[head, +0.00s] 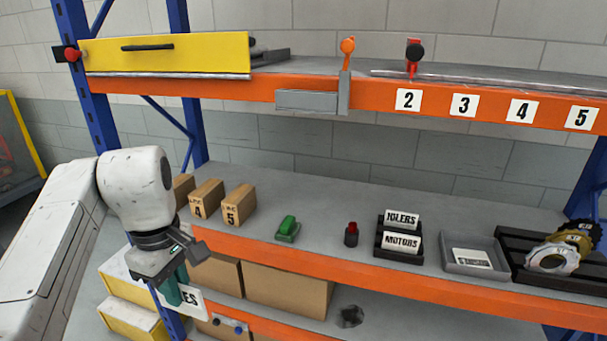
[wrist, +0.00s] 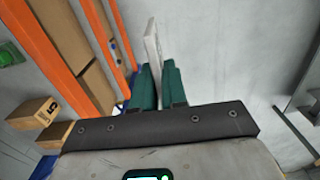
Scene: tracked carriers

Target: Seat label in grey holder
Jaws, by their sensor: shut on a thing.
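My gripper (head: 176,290) is at the lower left of the head view, in front of the shelving. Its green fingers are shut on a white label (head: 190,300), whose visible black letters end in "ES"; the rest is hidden. In the wrist view the label (wrist: 152,45) stands edge-on between the fingers (wrist: 158,85). A grey holder (head: 306,101) is fixed on the upper orange beam, left of the number 2 plate. It looks empty. My gripper is well below and left of it, apart from it.
A grey bracket with an orange-knobbed lever (head: 346,75) stands at the holder's right end. A yellow drawer (head: 170,55) is to its upper left. The middle shelf carries cartons (head: 238,205), a black rack with labels (head: 385,252) and a grey tray (head: 450,262).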

